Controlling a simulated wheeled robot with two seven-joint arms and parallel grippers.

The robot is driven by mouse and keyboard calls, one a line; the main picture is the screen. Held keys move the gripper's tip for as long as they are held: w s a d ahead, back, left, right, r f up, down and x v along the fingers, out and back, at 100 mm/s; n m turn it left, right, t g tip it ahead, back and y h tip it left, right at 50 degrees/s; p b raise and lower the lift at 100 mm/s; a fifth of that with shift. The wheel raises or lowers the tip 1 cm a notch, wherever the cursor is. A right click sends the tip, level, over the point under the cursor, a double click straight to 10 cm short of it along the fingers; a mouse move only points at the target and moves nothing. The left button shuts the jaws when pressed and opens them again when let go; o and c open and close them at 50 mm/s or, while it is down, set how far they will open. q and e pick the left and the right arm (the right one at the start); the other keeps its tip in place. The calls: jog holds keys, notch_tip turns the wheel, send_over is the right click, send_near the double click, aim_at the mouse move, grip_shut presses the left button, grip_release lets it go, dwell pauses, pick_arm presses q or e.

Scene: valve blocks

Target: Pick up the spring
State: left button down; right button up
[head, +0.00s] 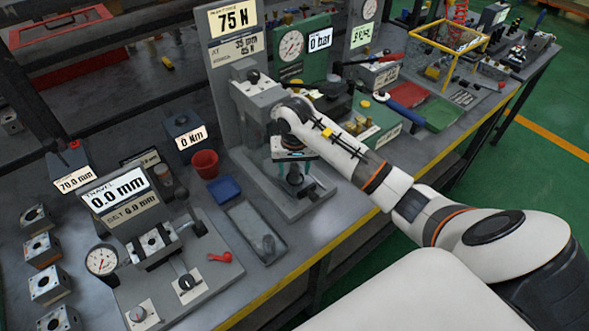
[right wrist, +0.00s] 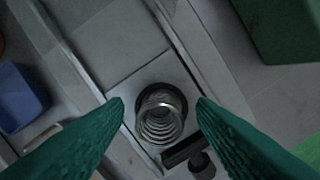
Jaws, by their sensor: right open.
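The spring (right wrist: 160,120) is a shiny metal coil. In the right wrist view it stands in a dark round seat on a pale plate, seen from above. My right gripper (right wrist: 160,106) is open, with one green finger on each side of the spring and visible gaps between them. In the head view my right gripper (head: 292,166) points down over the base of the 75 N press stand (head: 252,100). The spring is hard to make out there, partly hidden by the gripper. My left gripper is not in view.
A grey tray (head: 240,221), a blue bin (head: 224,189) and a red cup (head: 205,164) stand left of the press. The travel gauge fixture (head: 190,255) is at the front left. A green block (right wrist: 285,30) shows in the right wrist view.

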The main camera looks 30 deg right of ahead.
aim_at(296, 167)
jog(key=shift+f, duration=0.3)
jog(key=c, duration=1.1)
jog(key=shift+o, duration=0.2)
jog(key=shift+r, duration=0.1)
jog(key=shift+s+d+r+b, duration=0.15)
jog(key=shift+r+b, duration=0.15)
jog(key=shift+b, duration=0.25)
notch_tip(296, 167, up, 6)
jog(key=shift+r+b, duration=0.15)
jog(key=shift+b, duration=0.6)
jog(key=s+d+b, duration=0.1)
jog(key=s+b, duration=0.5)
jog(key=s, duration=1.3)
jog(key=shift+s, duration=0.25)
